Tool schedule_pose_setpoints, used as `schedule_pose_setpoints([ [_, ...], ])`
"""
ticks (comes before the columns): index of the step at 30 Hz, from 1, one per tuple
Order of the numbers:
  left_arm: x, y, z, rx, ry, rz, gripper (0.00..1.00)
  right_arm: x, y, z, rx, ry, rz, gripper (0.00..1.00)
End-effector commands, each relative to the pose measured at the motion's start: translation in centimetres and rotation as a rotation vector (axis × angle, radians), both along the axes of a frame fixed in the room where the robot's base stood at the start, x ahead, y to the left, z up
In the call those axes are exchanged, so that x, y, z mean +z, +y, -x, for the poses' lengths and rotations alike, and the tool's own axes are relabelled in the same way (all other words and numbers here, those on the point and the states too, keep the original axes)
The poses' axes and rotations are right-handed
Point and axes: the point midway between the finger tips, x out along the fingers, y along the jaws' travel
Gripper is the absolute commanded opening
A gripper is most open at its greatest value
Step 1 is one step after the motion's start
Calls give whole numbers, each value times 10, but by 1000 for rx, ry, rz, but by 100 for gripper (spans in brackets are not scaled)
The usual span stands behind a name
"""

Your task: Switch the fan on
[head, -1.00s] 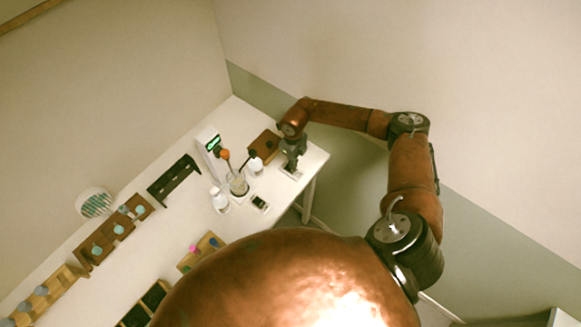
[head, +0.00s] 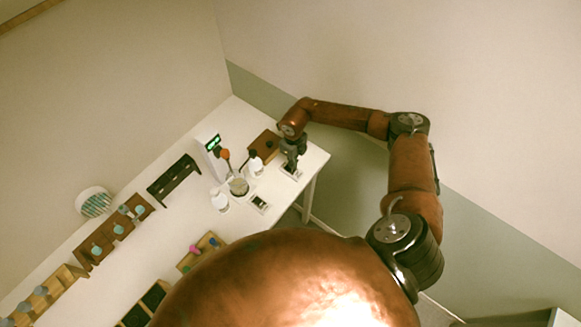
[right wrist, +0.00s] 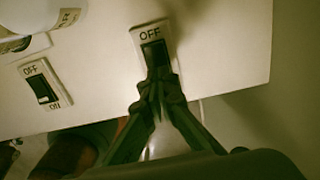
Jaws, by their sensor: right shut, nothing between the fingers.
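A white switch plate with a dark rocker (right wrist: 154,52) lies near the right end of the table, marked OFF at its far side; it also shows in the head view (head: 291,171). My right gripper (right wrist: 158,76) is shut and empty, its fingertips over the near part of this rocker and hiding it. I cannot tell whether they press it. A second switch (right wrist: 42,88), marked OFF and ON, lies to the left; it also shows in the head view (head: 259,203). A round white fan-like thing (head: 93,202) stands at the far left. My left gripper is out of view.
White bottles (head: 220,202) (head: 256,165), a beaker (head: 239,187) and a device with a green display (head: 211,146) stand left of the gripper. A brown box (head: 264,145) is behind. Racks (head: 112,234) line the left. The table edge is close on the right.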

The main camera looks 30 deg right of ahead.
Motion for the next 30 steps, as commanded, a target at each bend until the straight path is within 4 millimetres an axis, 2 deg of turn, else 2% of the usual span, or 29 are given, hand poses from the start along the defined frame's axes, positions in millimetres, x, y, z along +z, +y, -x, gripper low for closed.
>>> schedule_pose_setpoints([
  [30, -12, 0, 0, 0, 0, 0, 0, -16, 0, 0, 0, 0, 0, 0],
])
